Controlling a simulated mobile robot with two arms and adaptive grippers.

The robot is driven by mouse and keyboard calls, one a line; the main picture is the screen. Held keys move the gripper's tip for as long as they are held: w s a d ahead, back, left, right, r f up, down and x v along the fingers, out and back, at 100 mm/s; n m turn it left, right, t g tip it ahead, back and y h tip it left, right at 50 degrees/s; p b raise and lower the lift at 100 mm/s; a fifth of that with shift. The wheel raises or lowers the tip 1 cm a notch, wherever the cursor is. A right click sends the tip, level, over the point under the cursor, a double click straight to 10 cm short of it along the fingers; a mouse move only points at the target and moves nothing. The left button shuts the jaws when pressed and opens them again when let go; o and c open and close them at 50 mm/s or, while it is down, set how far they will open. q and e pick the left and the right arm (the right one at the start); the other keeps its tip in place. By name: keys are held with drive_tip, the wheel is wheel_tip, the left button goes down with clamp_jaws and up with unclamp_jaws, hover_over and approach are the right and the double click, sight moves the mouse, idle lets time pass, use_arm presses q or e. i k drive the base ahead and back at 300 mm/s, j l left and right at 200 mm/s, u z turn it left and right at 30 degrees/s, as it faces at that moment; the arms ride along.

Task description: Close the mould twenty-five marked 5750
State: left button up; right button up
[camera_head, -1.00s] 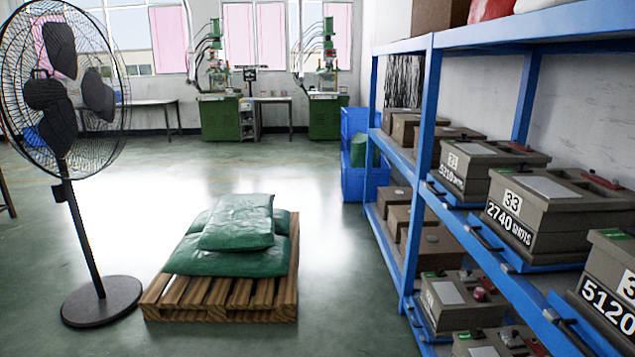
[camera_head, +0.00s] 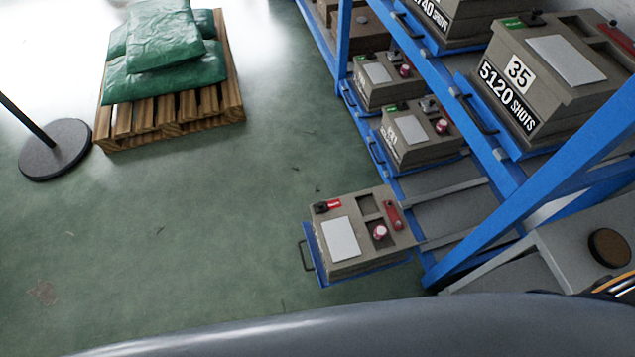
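A grey-brown mould (camera_head: 372,247) sits on a blue pull-out tray (camera_head: 312,256) that sticks out from the lower shelf over the floor. Its top carries a blank white plate (camera_head: 341,240), a red tag (camera_head: 329,205) beside a black knob, a dark recess, a red lever (camera_head: 393,214) and a pink-red knob (camera_head: 380,232). No number or shot count is readable on it from here. I cannot tell whether it is fully shut. Neither of my grippers is in view.
Two similar moulds with green tags (camera_head: 419,134) (camera_head: 382,78) stand farther back on the lower shelf. A mould marked 35, 5120 shots (camera_head: 540,85) is on the upper shelf. A blue rack post (camera_head: 540,180) slants at right. Open floor (camera_head: 200,230) lies left.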

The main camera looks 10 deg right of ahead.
sight(343, 247)
drive_tip(key=k+j+z, duration=0.15)
drive_tip(key=j+z, duration=0.2)
drive_tip(key=k+j+z, duration=0.2)
drive_tip(key=j+z, duration=0.2)
